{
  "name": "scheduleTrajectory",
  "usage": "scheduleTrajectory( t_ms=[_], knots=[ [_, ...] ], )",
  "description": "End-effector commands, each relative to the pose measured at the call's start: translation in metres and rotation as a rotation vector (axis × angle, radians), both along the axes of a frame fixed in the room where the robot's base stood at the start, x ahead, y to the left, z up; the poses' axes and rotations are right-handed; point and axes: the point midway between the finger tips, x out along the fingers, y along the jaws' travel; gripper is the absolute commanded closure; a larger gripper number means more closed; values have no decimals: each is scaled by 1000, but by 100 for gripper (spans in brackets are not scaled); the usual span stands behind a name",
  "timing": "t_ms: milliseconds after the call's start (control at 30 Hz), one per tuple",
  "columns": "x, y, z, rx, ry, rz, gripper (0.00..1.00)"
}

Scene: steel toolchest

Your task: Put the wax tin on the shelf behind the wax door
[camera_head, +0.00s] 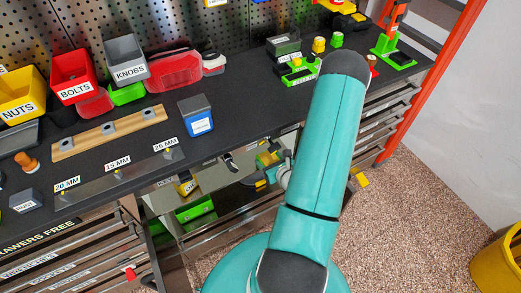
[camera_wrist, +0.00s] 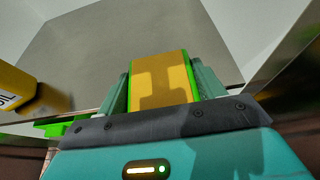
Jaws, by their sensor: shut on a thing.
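In the wrist view my gripper (camera_wrist: 164,88) is shut on a yellow block-shaped tin with green edges, which I take as the wax tin (camera_wrist: 160,70). The tin stands out between both fingers, and no lettering shows on its visible face. In the head view my arm hides most of the gripper, down at the front of the chest. An opening below the worktop there shows a grey panel (camera_head: 205,172) with a dark handle (camera_head: 230,162). I cannot tell whether this panel is the wax door. The shelf surface is largely hidden.
A yellow container lettered OIL (camera_wrist: 18,92) stands left of my gripper, near a green bin (camera_wrist: 62,129). A green bin (camera_head: 196,211) also sits low in the head view's opening. The worktop (camera_head: 240,115) above carries bins and tools. A yellow bucket (camera_head: 498,265) stands right.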

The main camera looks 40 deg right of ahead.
Motion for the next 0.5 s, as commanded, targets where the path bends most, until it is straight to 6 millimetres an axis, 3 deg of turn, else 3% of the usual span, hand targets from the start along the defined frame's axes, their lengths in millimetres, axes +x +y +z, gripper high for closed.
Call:
scheduleTrajectory(
  t_ms=[500],
  knots=[
    [66, -20, -4, 1, 0, -3, 69]
  ],
)
